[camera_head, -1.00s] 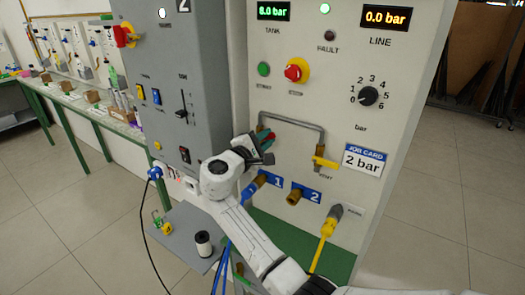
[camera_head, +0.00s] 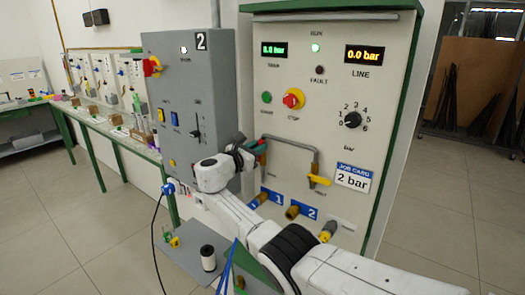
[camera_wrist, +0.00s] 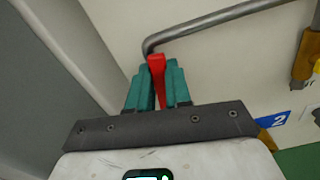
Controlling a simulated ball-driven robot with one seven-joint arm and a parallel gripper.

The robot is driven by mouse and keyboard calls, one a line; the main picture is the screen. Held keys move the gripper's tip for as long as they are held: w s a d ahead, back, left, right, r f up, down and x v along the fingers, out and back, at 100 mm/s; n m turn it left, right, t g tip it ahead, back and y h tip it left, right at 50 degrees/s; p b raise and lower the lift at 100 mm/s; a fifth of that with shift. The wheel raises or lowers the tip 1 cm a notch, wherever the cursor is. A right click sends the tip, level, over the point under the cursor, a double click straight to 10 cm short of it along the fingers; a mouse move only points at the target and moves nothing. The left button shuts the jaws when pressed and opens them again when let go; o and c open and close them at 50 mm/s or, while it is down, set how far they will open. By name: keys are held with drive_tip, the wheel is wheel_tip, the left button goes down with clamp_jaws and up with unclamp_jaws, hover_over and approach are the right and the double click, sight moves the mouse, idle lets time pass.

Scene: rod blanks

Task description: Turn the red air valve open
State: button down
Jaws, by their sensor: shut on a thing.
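The red air valve handle (camera_wrist: 157,78) stands between the two teal fingers of my gripper (camera_wrist: 157,90) in the wrist view, at the left end of the grey pipe (camera_wrist: 215,18). My gripper is shut on it. In the head view my gripper (camera_head: 258,147) is at the left end of the pipe on the white panel, and the fingers hide most of the handle. The valve body behind the fingers is hidden. The LINE display (camera_head: 364,54) reads 0.0 bar and the TANK display (camera_head: 274,49) reads about 8.0 bar.
A yellow vent lever (camera_head: 318,180) sits at the pipe's right end. Brass ports 1 and 2 (camera_head: 293,212) are below. The dial (camera_head: 351,119) and job card reading 2 bar (camera_head: 355,177) are to the right. A grey cabinet (camera_head: 187,100) stands close at left.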

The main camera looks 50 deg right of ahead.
drive_tip(key=shift+w+f+n, duration=0.1)
drive_tip(key=shift+w+n, duration=0.3)
drive_tip(key=shift+n, duration=0.6)
drive_tip(key=c, duration=1)
unclamp_jaws()
drive_tip(key=shift+c, duration=0.2)
drive_tip(key=a, duration=1.1)
drive_tip(key=shift+s, duration=0.1)
